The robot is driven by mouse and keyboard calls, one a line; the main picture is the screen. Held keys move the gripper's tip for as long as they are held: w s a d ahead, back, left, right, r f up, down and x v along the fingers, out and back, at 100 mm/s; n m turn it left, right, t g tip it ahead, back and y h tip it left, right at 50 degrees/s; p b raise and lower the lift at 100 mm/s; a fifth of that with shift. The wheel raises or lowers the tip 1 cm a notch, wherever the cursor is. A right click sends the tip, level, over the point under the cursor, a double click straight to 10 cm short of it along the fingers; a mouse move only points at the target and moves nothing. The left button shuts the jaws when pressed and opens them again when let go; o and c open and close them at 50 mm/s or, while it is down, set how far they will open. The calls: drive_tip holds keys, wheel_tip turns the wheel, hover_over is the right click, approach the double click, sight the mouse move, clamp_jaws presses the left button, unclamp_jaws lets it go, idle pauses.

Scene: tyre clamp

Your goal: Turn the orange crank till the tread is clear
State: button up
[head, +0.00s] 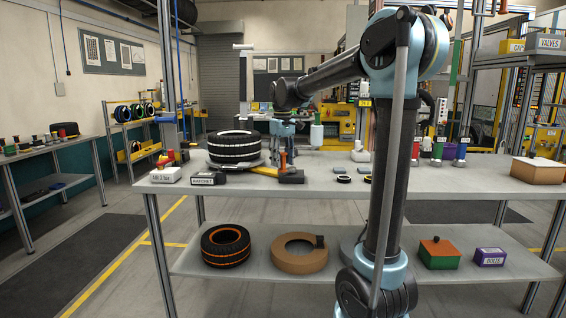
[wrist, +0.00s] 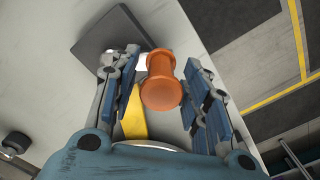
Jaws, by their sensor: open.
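The dark tyre (head: 238,140) with pale tread lines lies flat on a plate on the workbench. The orange crank handle (head: 283,160) stands upright to its right; a yellow arm (head: 262,171) shows at its foot. My gripper (head: 284,134) points down just above the handle. In the wrist view, the orange handle (wrist: 162,92) with its rounded knob sits between the two spread blue-grey fingers of my gripper (wrist: 161,62), with gaps visible on both sides. The yellow arm (wrist: 133,117) lies below it. Whether anything presses on the tread is too small to tell.
The grey workbench (head: 330,181) holds a dark box (head: 208,178) and a white labelled block (head: 166,175) at the left. A cardboard box (head: 537,171) stands at the right. The lower shelf carries an orange-striped tyre (head: 226,246) and a brown ring (head: 299,254).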

drive_tip(key=shift+f, duration=0.2)
clamp_jaws()
drive_tip(key=shift+s+a, duration=0.1)
drive_tip(key=shift+s, duration=0.05)
idle(0.3)
